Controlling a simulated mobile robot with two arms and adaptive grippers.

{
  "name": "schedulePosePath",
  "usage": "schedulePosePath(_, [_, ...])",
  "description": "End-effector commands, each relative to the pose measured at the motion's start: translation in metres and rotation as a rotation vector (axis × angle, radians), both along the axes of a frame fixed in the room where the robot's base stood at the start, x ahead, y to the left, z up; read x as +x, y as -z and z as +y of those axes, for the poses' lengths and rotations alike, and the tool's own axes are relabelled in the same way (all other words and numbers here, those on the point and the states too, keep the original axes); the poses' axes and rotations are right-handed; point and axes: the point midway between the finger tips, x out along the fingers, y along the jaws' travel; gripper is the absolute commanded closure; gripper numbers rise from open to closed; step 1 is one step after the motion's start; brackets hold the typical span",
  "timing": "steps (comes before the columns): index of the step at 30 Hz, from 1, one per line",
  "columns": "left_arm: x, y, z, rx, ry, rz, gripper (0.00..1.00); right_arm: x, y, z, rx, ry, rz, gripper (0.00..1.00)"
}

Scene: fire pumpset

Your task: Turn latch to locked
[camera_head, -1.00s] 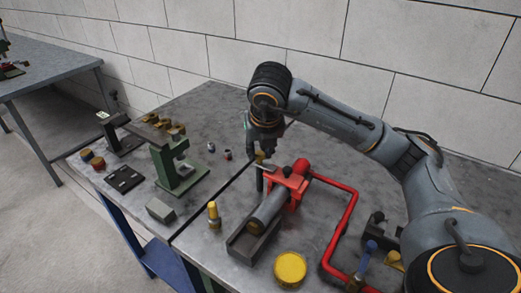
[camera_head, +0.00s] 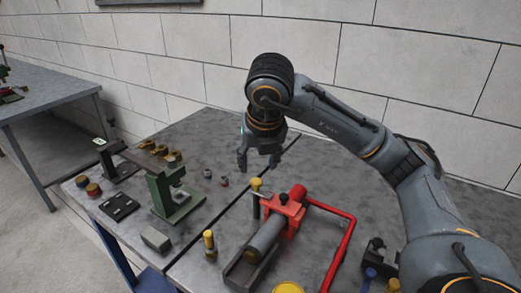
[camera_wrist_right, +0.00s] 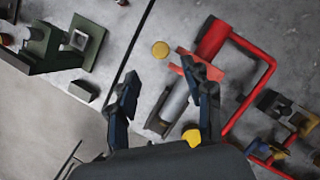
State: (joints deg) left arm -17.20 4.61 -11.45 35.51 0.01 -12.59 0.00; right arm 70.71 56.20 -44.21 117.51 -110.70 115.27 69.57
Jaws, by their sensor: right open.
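A red clamp-like fitting (camera_head: 291,210) sits across a grey cylinder (camera_head: 266,234) on the workbench. A small dark knob (camera_head: 284,197) shows on its top. I cannot tell for sure which part is the latch, or its position. In the right wrist view the red fitting (camera_wrist_right: 206,66) lies partly behind a finger. My right gripper (camera_head: 260,163) is open and empty, pointing down, behind and above the fitting and apart from it. Its two fingers also show in the right wrist view (camera_wrist_right: 163,95). My left gripper is not in view.
A dark post with a yellow top (camera_head: 256,185) stands close beside the red fitting. A red pipe (camera_head: 343,250) bends around to the right. A green stand (camera_head: 172,194) and a yellow-topped brass piece (camera_head: 210,242) are at left. The bench behind the fitting is mostly bare.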

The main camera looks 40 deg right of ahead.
Motion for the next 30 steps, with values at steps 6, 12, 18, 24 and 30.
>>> schedulePosePath(6, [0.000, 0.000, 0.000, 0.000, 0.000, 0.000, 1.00, -0.009, -0.026, 0.004, -0.001, 0.002, -0.004, 0.49])
schedulePosePath(12, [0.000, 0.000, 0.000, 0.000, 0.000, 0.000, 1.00, -0.014, -0.038, 0.006, 0.000, 0.002, -0.002, 0.49])
schedulePosePath(18, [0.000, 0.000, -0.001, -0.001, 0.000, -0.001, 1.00, -0.016, -0.041, 0.006, 0.001, 0.003, 0.001, 0.49])
schedulePosePath(24, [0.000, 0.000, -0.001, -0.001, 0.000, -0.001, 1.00, -0.016, -0.041, 0.006, 0.001, 0.003, 0.001, 0.49])
schedulePosePath(30, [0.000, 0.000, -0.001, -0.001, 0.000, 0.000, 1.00, -0.016, -0.041, 0.006, 0.000, 0.002, 0.001, 0.49])
